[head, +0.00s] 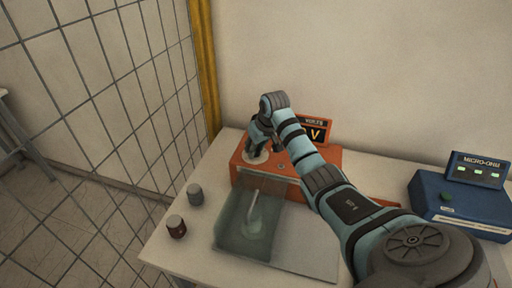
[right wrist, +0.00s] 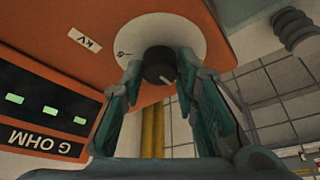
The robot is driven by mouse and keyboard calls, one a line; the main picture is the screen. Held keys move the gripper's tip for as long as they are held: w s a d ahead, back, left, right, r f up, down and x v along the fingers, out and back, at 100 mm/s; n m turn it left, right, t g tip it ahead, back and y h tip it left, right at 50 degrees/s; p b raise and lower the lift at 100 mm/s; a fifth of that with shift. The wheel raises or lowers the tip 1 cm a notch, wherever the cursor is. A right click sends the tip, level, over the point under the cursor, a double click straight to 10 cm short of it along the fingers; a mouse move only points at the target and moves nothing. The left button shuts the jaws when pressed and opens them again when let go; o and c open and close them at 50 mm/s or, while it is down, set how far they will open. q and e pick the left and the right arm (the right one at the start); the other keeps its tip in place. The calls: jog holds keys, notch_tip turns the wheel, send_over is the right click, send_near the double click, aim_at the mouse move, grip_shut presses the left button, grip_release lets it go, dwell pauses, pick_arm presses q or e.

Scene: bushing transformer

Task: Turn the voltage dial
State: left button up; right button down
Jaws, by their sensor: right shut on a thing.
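The voltage dial is a black knob (right wrist: 159,63) with a pale pointer mark, on a round white plate (right wrist: 185,32) beside a "KV" label. The plate also shows at the left of the orange box (head: 310,178) in the head view. My right gripper (right wrist: 163,76) has its two teal fingers on either side of the knob and is shut on it. In the head view the gripper (head: 258,143) is over the plate, and it hides the knob. My left gripper is in neither view.
A blue micro-ohm meter (head: 455,208) is at the right. Two small cylinders, one grey (head: 195,195) and one brown (head: 176,227), and a translucent greenish tray (head: 231,229) are in front. Wire mesh (head: 110,100) stands at the left.

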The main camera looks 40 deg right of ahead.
jog(key=shift+m, duration=0.4)
jog(key=m+h, duration=0.1)
jog(key=m, duration=0.1)
jog(key=m+h, duration=0.1)
jog(key=m, duration=0.2)
jog(key=shift+w+a+r+m+g, duration=0.1)
jog(key=shift+w+a+m+g, duration=0.1)
jog(key=shift+m+g, duration=0.15)
jog(key=m+g+h, duration=0.1)
jog(key=m, duration=0.2)
jog(key=shift+m, duration=0.25)
jog(key=shift+m+g+h, duration=0.35)
jog(key=shift+m+h, duration=0.05)
jog(key=shift+m, duration=0.5)
jog(key=shift+w+f+m+g+b, duration=0.1)
jog(key=shift+m+g+b, duration=0.15)
jog(key=shift+m+b, duration=0.3)
jog(key=shift+w+f+m+g+b, duration=0.1)
jog(key=shift+m+g+b, duration=0.15)
jog(key=shift+m+b, duration=0.3)
jog(key=m+g+b, duration=0.1)
jog(key=m+b, duration=0.2)
jog(key=shift+s+r, duration=0.1)
